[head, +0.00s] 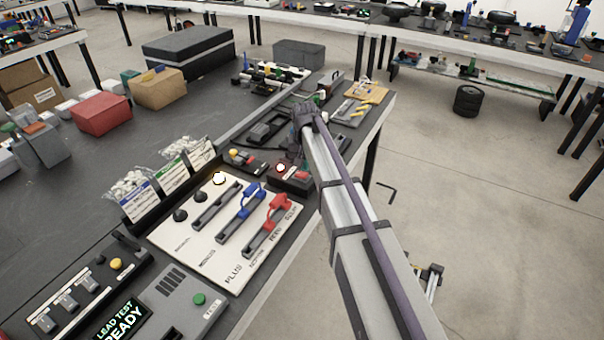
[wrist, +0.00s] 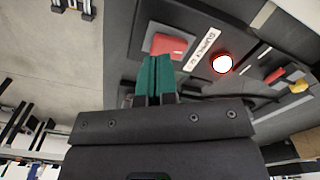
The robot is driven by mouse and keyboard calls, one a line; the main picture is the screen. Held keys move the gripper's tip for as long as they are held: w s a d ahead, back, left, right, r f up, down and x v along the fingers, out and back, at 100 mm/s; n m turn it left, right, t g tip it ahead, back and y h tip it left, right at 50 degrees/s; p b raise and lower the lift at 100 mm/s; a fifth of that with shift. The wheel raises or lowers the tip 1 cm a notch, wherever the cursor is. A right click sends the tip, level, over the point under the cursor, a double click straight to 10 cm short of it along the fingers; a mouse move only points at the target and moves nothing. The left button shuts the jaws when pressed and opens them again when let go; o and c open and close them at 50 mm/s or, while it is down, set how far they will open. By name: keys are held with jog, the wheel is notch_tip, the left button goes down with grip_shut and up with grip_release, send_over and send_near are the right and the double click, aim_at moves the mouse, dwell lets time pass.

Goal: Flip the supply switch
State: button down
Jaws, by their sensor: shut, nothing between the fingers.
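The supply switch (wrist: 168,45) is a red rocker on a dark box with a white label that reads "SUPPLY". A round lamp (wrist: 222,62) beside the label glows white with a red rim. In the head view the box (head: 290,178) sits near the table edge, partly behind my arm, and its lamp (head: 281,167) is lit. My gripper (wrist: 155,62) has teal fingers, closed together and empty. Their tips overlap the near edge of the red rocker in the wrist view. I cannot tell whether they touch it. In the head view the fingers are mostly hidden by the wrist.
A white panel (head: 205,243) with blue and red levers lies left of my arm. A small box with a yellow and a red control (head: 238,158) stands beside the supply box. Card holders (head: 140,203) stand behind the panel. Open floor lies to the right.

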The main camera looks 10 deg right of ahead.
aim_at(304, 174)
jog(key=shift+f+b, duration=1.25)
jog(key=shift+b, duration=0.05)
dwell(0.6)
notch_tip(304, 174, up, 7)
jog(key=p, duration=0.7)
jog(key=shift+r, duration=0.1)
jog(key=s+n, duration=0.2)
jog(key=s, duration=2.5)
jog(key=shift+s, duration=0.25)
